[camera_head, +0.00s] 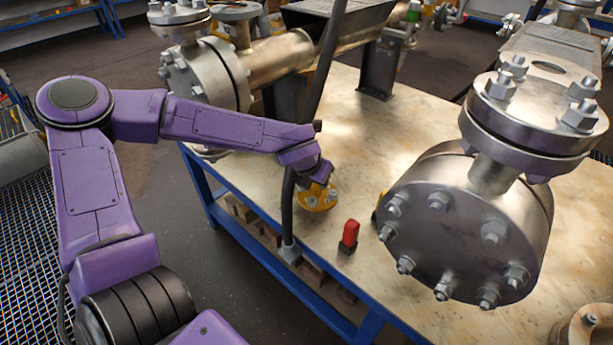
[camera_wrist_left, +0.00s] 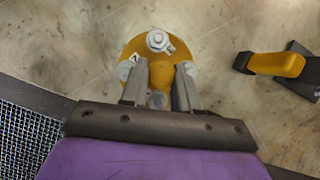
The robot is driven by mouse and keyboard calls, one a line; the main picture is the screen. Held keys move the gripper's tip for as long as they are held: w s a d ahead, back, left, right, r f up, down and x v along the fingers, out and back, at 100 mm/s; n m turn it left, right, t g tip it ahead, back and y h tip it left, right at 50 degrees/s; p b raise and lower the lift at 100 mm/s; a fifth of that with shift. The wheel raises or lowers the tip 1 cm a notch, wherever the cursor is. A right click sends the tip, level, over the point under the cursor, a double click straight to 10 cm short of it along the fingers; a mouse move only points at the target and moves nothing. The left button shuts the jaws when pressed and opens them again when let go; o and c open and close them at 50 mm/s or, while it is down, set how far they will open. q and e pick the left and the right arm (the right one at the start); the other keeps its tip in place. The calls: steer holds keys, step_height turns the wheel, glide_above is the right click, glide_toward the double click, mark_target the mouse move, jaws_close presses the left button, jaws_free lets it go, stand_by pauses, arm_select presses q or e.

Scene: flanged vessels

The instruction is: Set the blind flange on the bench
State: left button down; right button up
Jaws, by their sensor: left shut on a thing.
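The blind flange looks to be the small yellow disc (camera_head: 314,203) with grey bolts, near the bench's left edge in the head view. It also shows in the left wrist view (camera_wrist_left: 135,49), with bolts around its face. My left gripper (camera_head: 318,179) reaches down to it from above. In the left wrist view its two fingers (camera_wrist_left: 160,84) are shut on the flange's raised yellow middle. The bench (camera_head: 310,250) has a pale, stained top. I cannot tell whether the flange touches it. My right gripper is not in view.
A large bolted vessel (camera_head: 465,225) stands to the right. A red-handled piece (camera_head: 350,234) is near the bench edge. A dark upright post (camera_head: 288,205) stands close to my gripper. A yellow-handled piece (camera_wrist_left: 275,64) lies right of the flange in the wrist view.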

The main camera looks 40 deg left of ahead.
mark_target(318, 186)
arm_select(q)
steer(key=shift+w+d+f, duration=0.25)
steer(key=shift+w+f, duration=0.1)
steer(key=shift+f, duration=0.1)
step_height(318, 186, down, 3)
steer(key=shift+r+b, duration=0.15)
steer(key=shift+b, duration=0.4)
steer(key=c, duration=0.8)
jaws_free()
steer(key=shift+s, duration=0.1)
